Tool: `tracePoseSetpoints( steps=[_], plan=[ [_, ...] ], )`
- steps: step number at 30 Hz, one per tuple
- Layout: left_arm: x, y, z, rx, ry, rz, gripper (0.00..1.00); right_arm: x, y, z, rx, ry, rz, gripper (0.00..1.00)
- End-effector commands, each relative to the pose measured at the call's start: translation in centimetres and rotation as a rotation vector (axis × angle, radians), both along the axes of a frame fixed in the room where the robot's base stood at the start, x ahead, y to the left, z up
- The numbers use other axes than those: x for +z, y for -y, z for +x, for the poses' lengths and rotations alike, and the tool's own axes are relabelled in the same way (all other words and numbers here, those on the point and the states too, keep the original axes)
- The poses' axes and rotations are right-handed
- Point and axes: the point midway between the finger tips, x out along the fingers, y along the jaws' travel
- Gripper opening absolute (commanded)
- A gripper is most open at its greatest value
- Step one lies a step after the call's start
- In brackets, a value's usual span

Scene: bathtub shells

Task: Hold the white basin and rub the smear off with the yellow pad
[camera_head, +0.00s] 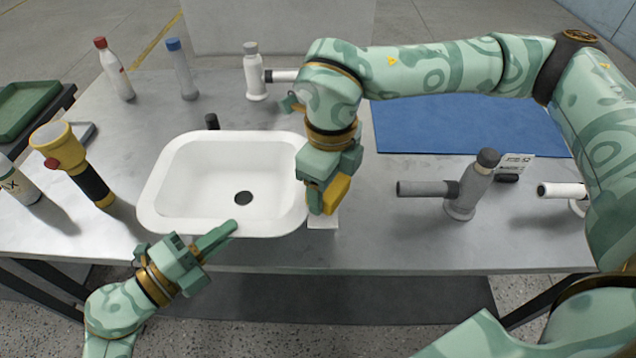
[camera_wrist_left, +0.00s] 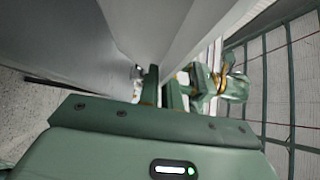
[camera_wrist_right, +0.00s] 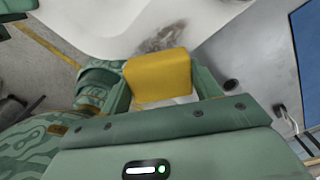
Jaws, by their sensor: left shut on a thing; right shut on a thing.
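The white basin (camera_head: 185,190) stands on the grey table, left of centre, with a dark drain hole in its floor. My left gripper (camera_head: 222,236) is shut on its front rim; the basin wall also shows close up in the left wrist view (camera_wrist_left: 192,35). My right gripper (camera_head: 328,190) is at the basin's right end, shut on the yellow pad (camera_head: 337,194). In the right wrist view the pad (camera_wrist_right: 158,77) is just below a dark grey smear (camera_wrist_right: 166,38) on the white surface; I cannot tell whether they touch. The smear is hidden in the head view.
Several bottles stand at the back, one red-capped (camera_head: 115,69) and one blue-capped (camera_head: 181,69). A yellow-black torch-like tool (camera_head: 75,163) stands left of the basin. A grey fitting (camera_head: 467,186) stands to the right. The blue mat (camera_head: 465,126) behind it is clear.

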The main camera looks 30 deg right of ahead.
Motion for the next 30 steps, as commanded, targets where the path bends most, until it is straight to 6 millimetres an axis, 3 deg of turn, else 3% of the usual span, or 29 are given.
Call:
tracePoseSetpoints(
  steps=[1,21,30],
  plan=[
    [-0.3,0.0,0.0,0.000,-0.004,0.004,0.00,-0.5,-0.1,0.1,0.000,0.002,0.001,0.45],
    [-0.3,0.0,0.0,0.000,-0.004,0.004,0.00,5.4,0.0,0.1,-0.001,0.002,0.000,0.45],
    [-0.3,0.0,0.0,0.000,-0.004,0.004,0.00,5.9,0.0,0.1,-0.001,0.001,0.001,0.45]
  ],
)
